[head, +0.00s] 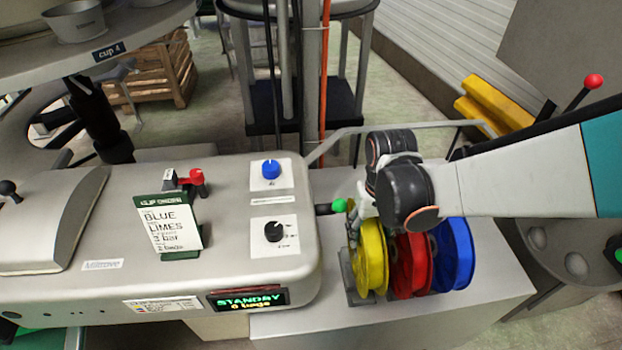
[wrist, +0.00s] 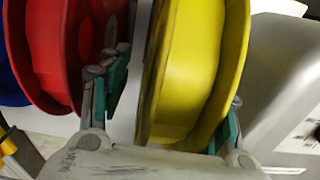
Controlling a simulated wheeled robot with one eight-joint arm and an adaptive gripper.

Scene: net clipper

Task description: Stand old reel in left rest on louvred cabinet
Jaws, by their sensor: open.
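A yellow reel (head: 368,258), a red reel (head: 410,265) and a blue reel (head: 455,255) stand upright in a row on a grey cabinet top (head: 490,290). The yellow one is leftmost, in a grey rest (head: 352,288). I cannot tell which reel is the old one, and no louvres show. My gripper (head: 362,222) is over the yellow reel. In the wrist view my open gripper (wrist: 170,104) has one finger on each side of the yellow reel (wrist: 200,70); the left finger is between it and the red reel (wrist: 60,45). Contact is unclear.
The clipper machine (head: 100,290) stands close left, with an order card (head: 168,228) reading "BLUE LIMES", a blue knob (head: 271,169) and a "STANDBY" display (head: 248,300). A green-tipped lever (head: 339,206) sticks out near the yellow reel. A grey rail (head: 400,127) runs behind.

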